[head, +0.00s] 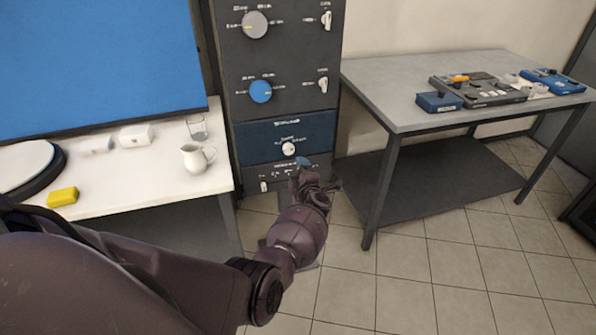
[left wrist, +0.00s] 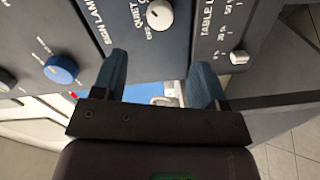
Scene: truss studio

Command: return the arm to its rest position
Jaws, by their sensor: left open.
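My left arm reaches forward across the head view, and its gripper (head: 303,168) is in front of the lower part of a dark control cabinet (head: 293,55). In the left wrist view the two blue fingers of the gripper (left wrist: 161,80) stand apart with nothing held between them. Beyond them is the cabinet face, with a white-and-grey knob (left wrist: 159,15) and a blue knob (left wrist: 61,69). I cannot tell whether a fingertip touches the panel. My right gripper is not in view.
A white table (head: 150,190) at left holds a white pitcher (head: 195,160), a glass (head: 197,128) and a yellow block (head: 62,197). A grey table (head: 400,90) at right carries control boxes (head: 480,90). Tiled floor (head: 440,270) is clear at lower right.

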